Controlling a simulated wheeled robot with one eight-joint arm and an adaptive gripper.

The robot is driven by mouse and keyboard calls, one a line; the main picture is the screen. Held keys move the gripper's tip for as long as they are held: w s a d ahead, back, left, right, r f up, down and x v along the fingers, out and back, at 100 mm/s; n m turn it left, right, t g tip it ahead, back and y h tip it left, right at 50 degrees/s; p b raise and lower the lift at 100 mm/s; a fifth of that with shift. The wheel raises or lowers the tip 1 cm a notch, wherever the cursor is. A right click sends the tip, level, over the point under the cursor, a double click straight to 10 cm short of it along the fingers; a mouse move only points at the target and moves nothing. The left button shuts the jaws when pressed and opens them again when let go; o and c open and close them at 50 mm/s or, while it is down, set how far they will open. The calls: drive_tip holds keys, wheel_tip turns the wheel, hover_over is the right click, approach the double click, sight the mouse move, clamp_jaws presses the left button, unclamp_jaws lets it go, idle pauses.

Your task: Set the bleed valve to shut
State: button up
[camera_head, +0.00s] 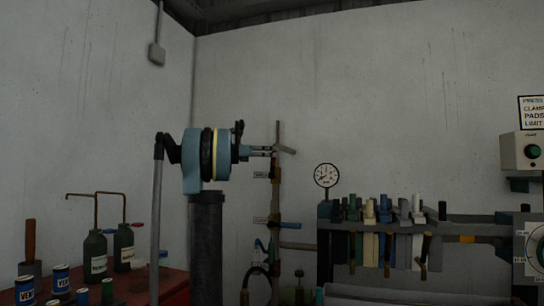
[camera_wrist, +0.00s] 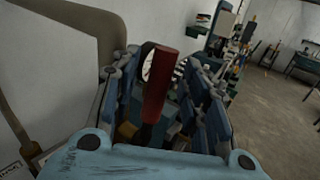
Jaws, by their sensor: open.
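My gripper (camera_head: 262,151) reaches right from my arm to the top of a vertical pipe (camera_head: 277,195) in the head view. In the wrist view my gripper (camera_wrist: 162,88) is open, with its fingers on either side of a red handle (camera_wrist: 155,85). The handle stands nearly upright in the picture, and I cannot tell whether a finger touches it. A lever (camera_head: 286,150) shows at the pipe top just beyond my fingers. The small tags are unreadable, so I cannot tell which one is the bleed valve.
A dial gauge (camera_head: 326,175) stands right of the pipe. A rack of clamps (camera_head: 385,212) is further right, with a green-button box (camera_head: 522,150) on the wall. Bottles (camera_head: 95,256) and cans (camera_head: 28,290) stand on a red surface at left. The wrist view shows open floor (camera_wrist: 270,120) at right.

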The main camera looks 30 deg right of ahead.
drive_tip(key=shift+x, duration=1.1)
clamp_jaws()
